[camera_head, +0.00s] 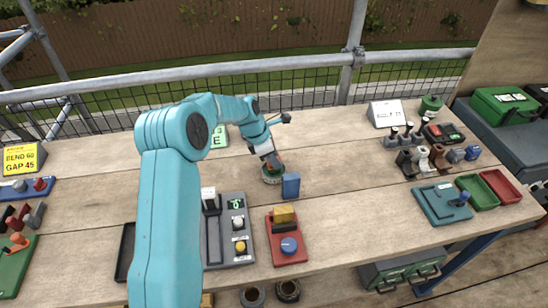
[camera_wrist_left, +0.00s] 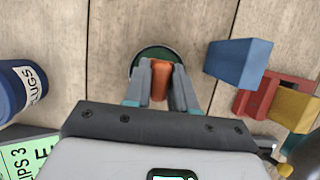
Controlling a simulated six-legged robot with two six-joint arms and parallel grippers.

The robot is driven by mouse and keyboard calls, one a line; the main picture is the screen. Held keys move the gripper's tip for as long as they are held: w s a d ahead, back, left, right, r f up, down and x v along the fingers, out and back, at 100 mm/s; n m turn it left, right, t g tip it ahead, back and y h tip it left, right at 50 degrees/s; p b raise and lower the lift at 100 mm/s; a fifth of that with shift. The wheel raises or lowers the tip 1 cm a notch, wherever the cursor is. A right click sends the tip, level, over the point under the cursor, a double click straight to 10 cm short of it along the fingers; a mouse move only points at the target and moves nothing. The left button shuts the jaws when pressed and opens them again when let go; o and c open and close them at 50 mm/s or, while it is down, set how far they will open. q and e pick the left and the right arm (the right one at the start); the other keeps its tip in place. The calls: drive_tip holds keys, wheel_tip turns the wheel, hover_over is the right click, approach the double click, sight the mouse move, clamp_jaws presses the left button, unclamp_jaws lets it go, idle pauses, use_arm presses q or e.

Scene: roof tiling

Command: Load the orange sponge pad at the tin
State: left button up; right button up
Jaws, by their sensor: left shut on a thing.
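My left gripper (camera_head: 271,162) reaches over the middle of the bench, pointing down. In the left wrist view its jaws (camera_wrist_left: 160,84) are shut on the orange sponge pad (camera_wrist_left: 161,80), which shows between the two grey fingers. The round dark green tin (camera_head: 271,177) stands on the planks right under the fingertips. In the left wrist view the tin's rim (camera_wrist_left: 152,49) shows behind the pad and the fingers. The fingers hide much of the tin's inside, so I cannot tell whether the pad touches it. My right gripper is not in view.
A blue block (camera_head: 291,186) stands close right of the tin. A red tray (camera_head: 287,254) with a yellow block and a grey panel (camera_head: 237,245) with knobs lie nearer. A blue labelled pot (camera_wrist_left: 20,88) stands left in the wrist view. Planks right of the blue block are clear.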

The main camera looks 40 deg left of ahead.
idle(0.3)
use_arm(q)
wheel_tip(320, 180, up, 7)
drive_tip(key=p, duration=0.6)
idle(0.4)
